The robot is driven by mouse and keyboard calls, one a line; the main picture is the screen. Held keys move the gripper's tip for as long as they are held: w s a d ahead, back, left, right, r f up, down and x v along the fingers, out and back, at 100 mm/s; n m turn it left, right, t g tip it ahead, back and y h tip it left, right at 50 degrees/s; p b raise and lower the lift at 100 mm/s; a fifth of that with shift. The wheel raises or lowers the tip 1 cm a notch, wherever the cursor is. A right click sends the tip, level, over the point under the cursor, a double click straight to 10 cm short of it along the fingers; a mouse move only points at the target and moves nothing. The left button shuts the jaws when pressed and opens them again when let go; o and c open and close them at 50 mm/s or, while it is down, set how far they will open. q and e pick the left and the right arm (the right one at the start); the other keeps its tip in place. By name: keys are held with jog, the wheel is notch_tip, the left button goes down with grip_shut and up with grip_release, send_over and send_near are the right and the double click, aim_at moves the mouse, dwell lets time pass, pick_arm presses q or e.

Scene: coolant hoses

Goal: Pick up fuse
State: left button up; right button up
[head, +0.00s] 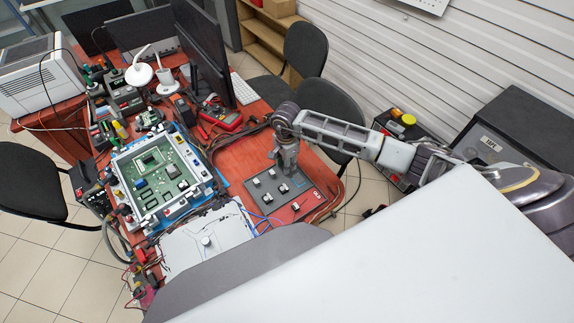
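A grey panel (283,196) lies on the red-brown table and carries several small pale and dark parts. One of them may be the fuse, but they are too small to tell. My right gripper (287,168) points down over the far edge of this panel, close to the small parts. Its fingers are small and partly merge with the panel, so I cannot tell whether they are open or shut or hold anything. My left gripper is not in view.
A monitor (203,50) and chairs stand farther back. A large white surface covers the lower right.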

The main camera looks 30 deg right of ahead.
jog(key=shift+f, duration=0.2)
dwell(0.3)
jog(key=c, duration=0.5)
jog(key=shift+r, duration=0.1)
jog(key=shift+r+b, duration=0.45)
jog(key=shift+r, duration=4.5)
